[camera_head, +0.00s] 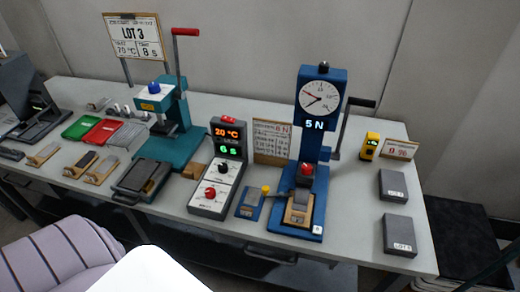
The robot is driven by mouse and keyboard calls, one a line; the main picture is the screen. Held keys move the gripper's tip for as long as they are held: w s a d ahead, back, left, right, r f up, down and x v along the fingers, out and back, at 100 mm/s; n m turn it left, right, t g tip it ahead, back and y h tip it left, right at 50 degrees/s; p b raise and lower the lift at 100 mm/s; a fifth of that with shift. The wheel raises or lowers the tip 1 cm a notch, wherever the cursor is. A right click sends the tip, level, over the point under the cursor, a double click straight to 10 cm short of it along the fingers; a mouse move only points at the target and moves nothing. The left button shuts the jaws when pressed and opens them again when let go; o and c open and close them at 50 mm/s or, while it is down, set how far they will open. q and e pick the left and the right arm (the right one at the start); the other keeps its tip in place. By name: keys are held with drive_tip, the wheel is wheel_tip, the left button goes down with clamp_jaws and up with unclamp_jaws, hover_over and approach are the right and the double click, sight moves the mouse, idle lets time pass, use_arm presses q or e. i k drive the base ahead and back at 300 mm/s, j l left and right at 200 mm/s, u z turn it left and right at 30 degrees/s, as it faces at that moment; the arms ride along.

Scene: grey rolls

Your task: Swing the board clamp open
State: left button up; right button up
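No part is plainly marked as the board clamp, and I cannot tell which one it is. A dark flat hinged-looking plate (140,178) lies in front of the teal press (170,130) and looks closed. A small wooden board with a grey piece on it (298,211) sits on the base of the blue press (319,130). Several similar small boards (102,169) lie at the left of the table. Neither of my grippers is in view.
A controller box (218,178) reads 20 °C and 6 s. A blue block with a yellow knob (254,202) stands beside it. Green (82,125) and red (103,131) trays lie at left, dark blocks (399,235) at right. A striped chair (60,255) stands in front.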

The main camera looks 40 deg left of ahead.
sight(265, 190)
drive_tip(key=u, duration=0.95)
